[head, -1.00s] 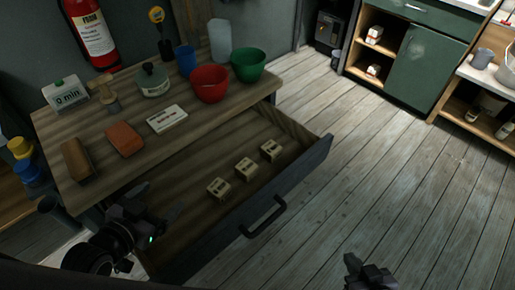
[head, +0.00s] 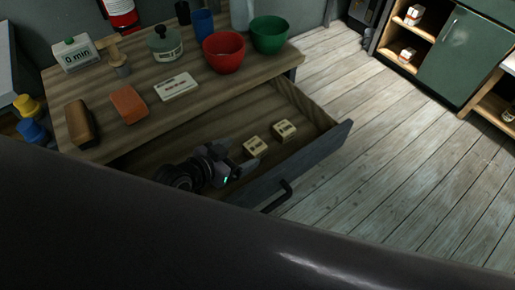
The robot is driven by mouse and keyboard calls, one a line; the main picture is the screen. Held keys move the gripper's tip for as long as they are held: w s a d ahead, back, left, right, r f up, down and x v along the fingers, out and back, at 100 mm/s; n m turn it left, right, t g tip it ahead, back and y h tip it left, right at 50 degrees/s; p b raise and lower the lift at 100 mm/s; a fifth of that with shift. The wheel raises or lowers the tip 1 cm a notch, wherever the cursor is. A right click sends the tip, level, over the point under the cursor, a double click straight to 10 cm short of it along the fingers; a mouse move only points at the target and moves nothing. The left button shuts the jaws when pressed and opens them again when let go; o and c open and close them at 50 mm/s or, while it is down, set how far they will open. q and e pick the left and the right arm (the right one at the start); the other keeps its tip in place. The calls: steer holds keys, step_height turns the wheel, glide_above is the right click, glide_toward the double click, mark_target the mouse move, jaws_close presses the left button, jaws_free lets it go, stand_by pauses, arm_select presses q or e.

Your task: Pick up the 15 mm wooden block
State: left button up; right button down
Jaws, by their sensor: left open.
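Two small pale wooden blocks with dark markings show in the open drawer (head: 310,150): a nearer block (head: 255,147) and a farther block (head: 284,130). Their markings are too small to read, so I cannot tell which is the 15 mm one. My left gripper (head: 230,162) is over the drawer, just left of the nearer block, with its jaws open. It covers the part of the drawer where a third block showed earlier, and that block is hidden now. I cannot tell whether the gripper touches any block. My right gripper is out of view.
The drawer front with its dark handle (head: 277,196) stands out over the floor. On the tabletop are a red bowl (head: 223,53), a green bowl (head: 269,35), a white card (head: 177,87) and an orange block (head: 129,105). A large dark shape hides the lower picture.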

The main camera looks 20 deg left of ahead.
mark_target(254, 145)
arm_select(q)
steer(key=shift+r+x, duration=0.2)
steer(key=shift+x, duration=1.15)
steer(key=shift+r+x, duration=0.15)
steer(key=shift+x, duration=1.2)
steer(key=shift+w+d, duration=0.1)
steer(key=shift+w, duration=0.05)
steer(key=c, duration=1.1)
